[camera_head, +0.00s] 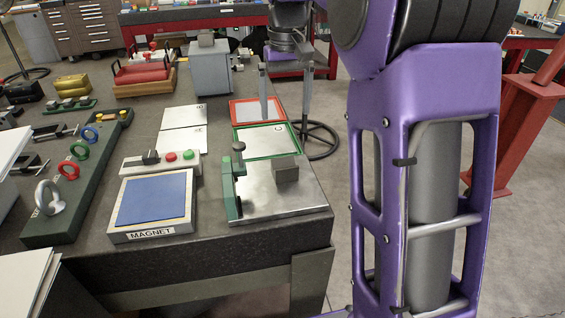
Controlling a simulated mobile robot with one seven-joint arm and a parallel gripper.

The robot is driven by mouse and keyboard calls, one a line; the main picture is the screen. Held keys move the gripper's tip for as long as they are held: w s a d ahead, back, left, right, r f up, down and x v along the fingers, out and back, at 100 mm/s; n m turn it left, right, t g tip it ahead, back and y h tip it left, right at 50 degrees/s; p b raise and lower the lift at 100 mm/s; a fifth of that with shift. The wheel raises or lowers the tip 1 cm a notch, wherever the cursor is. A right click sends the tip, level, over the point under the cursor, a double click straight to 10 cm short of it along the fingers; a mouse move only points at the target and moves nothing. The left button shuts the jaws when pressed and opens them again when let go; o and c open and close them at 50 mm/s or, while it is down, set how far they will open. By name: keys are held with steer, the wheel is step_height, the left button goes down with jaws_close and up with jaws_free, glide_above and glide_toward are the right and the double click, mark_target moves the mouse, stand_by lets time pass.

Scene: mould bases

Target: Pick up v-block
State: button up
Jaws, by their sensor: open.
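My gripper (284,118) hangs at the upper middle with its two grey fingers pointing down, wide apart and empty. It appears over or beside the red-framed (242,100) and green-framed (238,147) panels; its height cannot be told. A small grey block (286,170) sits on a bright steel plate (262,203) near the table's front right corner, nearer the camera than the gripper. It may be the v-block, but no groove shows clearly. The gripper is apart from it. A green clamp-like fixture (229,184) stands at the plate's left side.
A blue-topped magnet plate (152,200) and a button box (163,160) lie left of the steel plate. A green rail with coloured eyebolts (72,182) is further left. A grey box (211,68) and red-handled tray (143,76) stand behind. Open floor lies right of the table.

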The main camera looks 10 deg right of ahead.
steer(key=b, duration=0.2)
glide_above(285, 164)
steer(key=s, duration=0.2)
step_height(285, 164, down, 11)
steer(key=shift+w+a+f, duration=0.1)
steer(key=shift+w, duration=0.05)
steer(key=shift+w+f+b, duration=0.25)
steer(key=shift+f+b, duration=0.05)
steer(key=shift+f, duration=1.25)
steer(key=shift+w+f+b, duration=0.2)
steer(key=shift+f+b, duration=0.1)
steer(key=shift+f, duration=1.2)
steer(key=shift+r, duration=0.1)
jaws_close()
